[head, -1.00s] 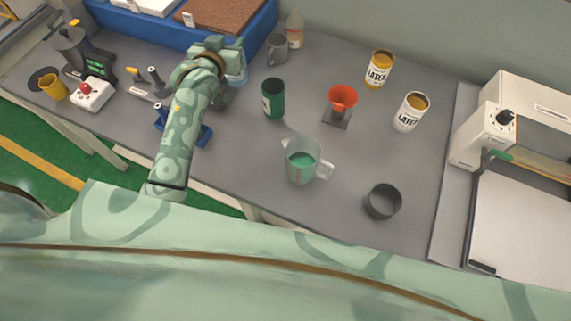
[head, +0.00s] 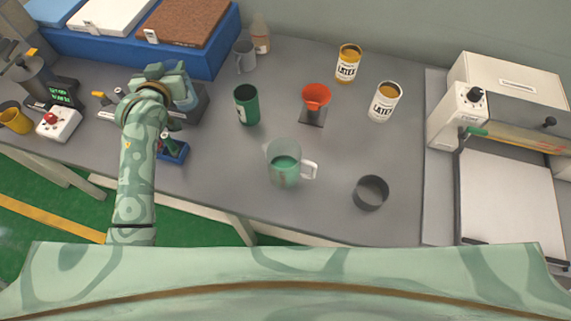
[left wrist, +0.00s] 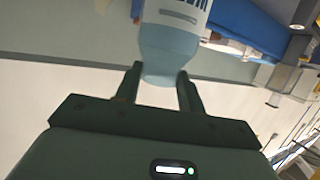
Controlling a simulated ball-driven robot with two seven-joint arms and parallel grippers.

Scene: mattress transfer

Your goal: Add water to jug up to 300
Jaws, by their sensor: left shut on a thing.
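The clear jug (head: 284,166) with a white handle stands upright near the table's front edge. It holds some green liquid; its scale cannot be read from here. My left gripper (head: 186,98) is left of the jug, at the back left of the table. In the left wrist view the left gripper (left wrist: 158,88) is shut on a pale blue bottle (left wrist: 172,42) with lettering on its label, held between the two fingers. In the head view the bottle (head: 188,90) is mostly hidden by my gripper. My right gripper is not in view.
A green can (head: 246,105), a red funnel on a stand (head: 315,96), two LATEX cans (head: 348,63) (head: 385,101) and a dark ring (head: 370,193) stand around the jug. A blue bin unit (head: 205,62) is behind my left gripper. A white machine (head: 505,100) fills the right.

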